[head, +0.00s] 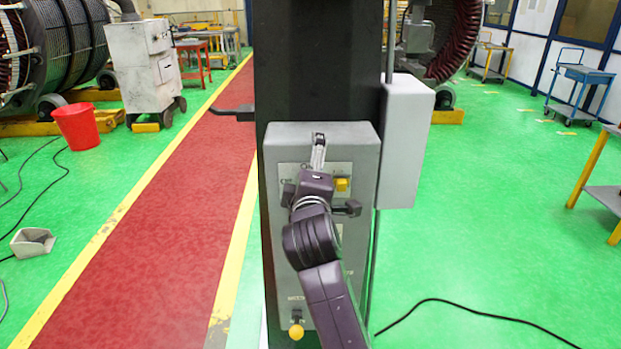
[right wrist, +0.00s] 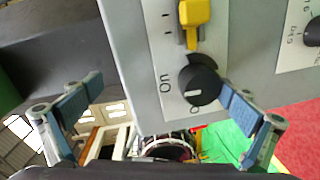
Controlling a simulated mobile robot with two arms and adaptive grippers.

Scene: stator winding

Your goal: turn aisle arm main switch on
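The grey control panel (head: 357,150) is mounted on a dark column. In the right wrist view, a round black knob (right wrist: 203,82) with a white mark sits on its face (right wrist: 145,50), beside an "On" label. A yellow switch (right wrist: 194,14) is just above it; a yellow switch also shows in the head view (head: 342,184). My right gripper (right wrist: 157,92) is open and empty in front of the panel, with the knob off centre toward its right finger. I cannot tell whether that finger touches the knob. In the head view my right arm hides much of the panel. My left gripper is out of view.
A lighter grey box (head: 408,140) is fixed at the column's right side. A dark rod (head: 232,112) sticks out left. A yellow knob (head: 296,331) is at the panel's bottom. A black cable (head: 470,307) lies on the green floor. The red walkway (head: 165,215) is clear.

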